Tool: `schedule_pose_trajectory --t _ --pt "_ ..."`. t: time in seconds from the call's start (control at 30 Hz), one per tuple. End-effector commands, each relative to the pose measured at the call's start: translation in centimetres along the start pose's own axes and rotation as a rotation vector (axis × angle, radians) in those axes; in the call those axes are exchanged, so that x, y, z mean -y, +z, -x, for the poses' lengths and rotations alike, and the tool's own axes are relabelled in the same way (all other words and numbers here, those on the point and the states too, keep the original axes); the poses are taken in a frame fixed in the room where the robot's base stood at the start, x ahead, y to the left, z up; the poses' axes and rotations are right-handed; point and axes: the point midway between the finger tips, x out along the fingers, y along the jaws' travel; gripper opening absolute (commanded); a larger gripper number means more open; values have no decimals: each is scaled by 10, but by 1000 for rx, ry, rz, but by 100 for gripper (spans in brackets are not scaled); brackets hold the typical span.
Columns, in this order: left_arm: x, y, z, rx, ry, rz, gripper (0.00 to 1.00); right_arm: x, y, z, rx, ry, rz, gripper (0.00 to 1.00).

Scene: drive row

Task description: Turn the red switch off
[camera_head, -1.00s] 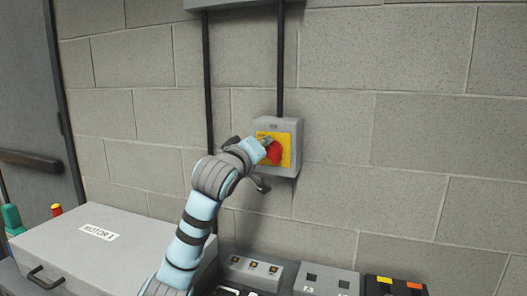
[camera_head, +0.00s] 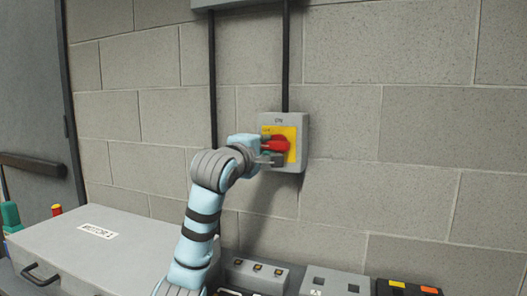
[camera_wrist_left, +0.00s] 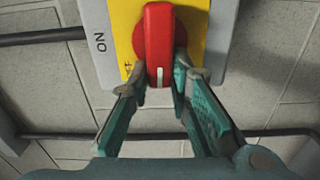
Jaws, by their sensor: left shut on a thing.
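The red switch (camera_head: 279,145) is a rotary handle on a yellow plate (camera_head: 291,133) on a grey wall box (camera_head: 299,122). My left gripper (camera_head: 267,150) reaches it from the left and is shut on the handle. In the left wrist view, the red handle (camera_wrist_left: 158,40) stands between the two fingertips of the gripper (camera_wrist_left: 160,75), one on each side. Its white mark points down in that view, beside partly hidden lettering on the yellow plate. The word ON is on the box's left side there, and at its top in the head view. My right gripper is not in view.
Below stand a grey case (camera_head: 110,250) with a handle and a label, a box with several small buttons (camera_head: 256,270), another grey box (camera_head: 335,283) and a black box with coloured buttons (camera_head: 408,289). Black conduits run up the block wall. A door is at the left.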

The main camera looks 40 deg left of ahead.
Motion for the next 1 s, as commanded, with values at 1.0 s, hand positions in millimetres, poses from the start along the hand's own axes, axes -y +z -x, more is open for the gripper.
schedule_pose_trajectory --t 1.0 --pt "2 0 0 0 -3 45 38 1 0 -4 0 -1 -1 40"
